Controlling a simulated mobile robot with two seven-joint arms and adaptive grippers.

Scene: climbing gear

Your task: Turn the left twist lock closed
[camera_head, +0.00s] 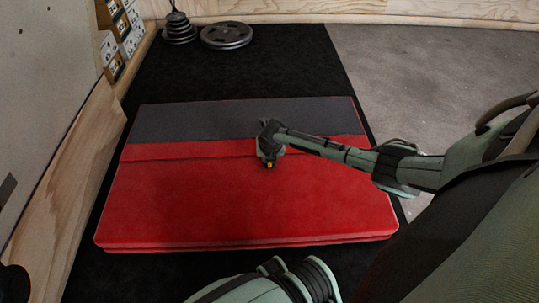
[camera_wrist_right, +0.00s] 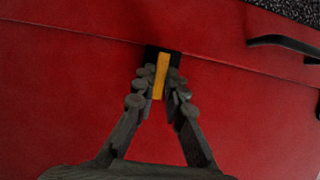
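The red folding pad (camera_head: 200,210), with a grey band across its far part, lies flat on a black mat. A twist lock with a yellow tab (camera_wrist_right: 160,76) on a black plate sits at the flap's seam; the yellow tab stands nearly upright in the right wrist view. My right gripper (camera_wrist_right: 160,82) reaches down over the seam, its fingertips closed in on both sides of the tab, seemingly pinching it. In the head view my right gripper (camera_head: 268,160) hides most of the lock. My left gripper is out of view.
A dark strap or handle (camera_wrist_right: 284,43) shows to the right on the pad in the right wrist view. A wood-edged wall with holds runs along the left. Grey floor on the right is clear.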

